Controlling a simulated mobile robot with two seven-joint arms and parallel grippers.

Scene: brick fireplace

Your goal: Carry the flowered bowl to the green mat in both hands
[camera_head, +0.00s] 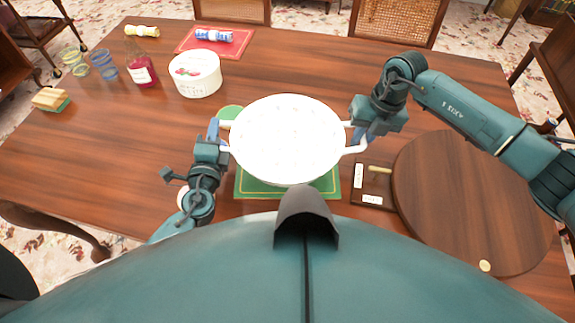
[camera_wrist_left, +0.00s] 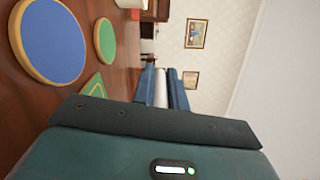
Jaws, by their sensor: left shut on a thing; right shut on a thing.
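The white bowl (camera_head: 287,138), with faint marks inside, has a handle on each side. My left gripper (camera_head: 217,134) is shut on its left handle, and my right gripper (camera_head: 358,136) is shut on its right handle. In the left wrist view a pale handle lies between the left fingers (camera_wrist_left: 162,88), and a pale surface, likely the bowl (camera_wrist_left: 275,75), fills the right. In the head view the bowl overlaps the green mat (camera_head: 250,188) and hides most of it. The mat also shows in the left wrist view (camera_wrist_left: 94,87). The bowl's height above it is unclear.
A green disc (camera_head: 230,112) lies behind the bowl; a blue disc (camera_wrist_left: 52,40) shows in the wrist view. A round wooden board (camera_head: 470,200) and a small tray (camera_head: 372,200) are right. A white tub (camera_head: 195,75), bottle (camera_head: 140,70) and glasses (camera_head: 104,64) stand back left.

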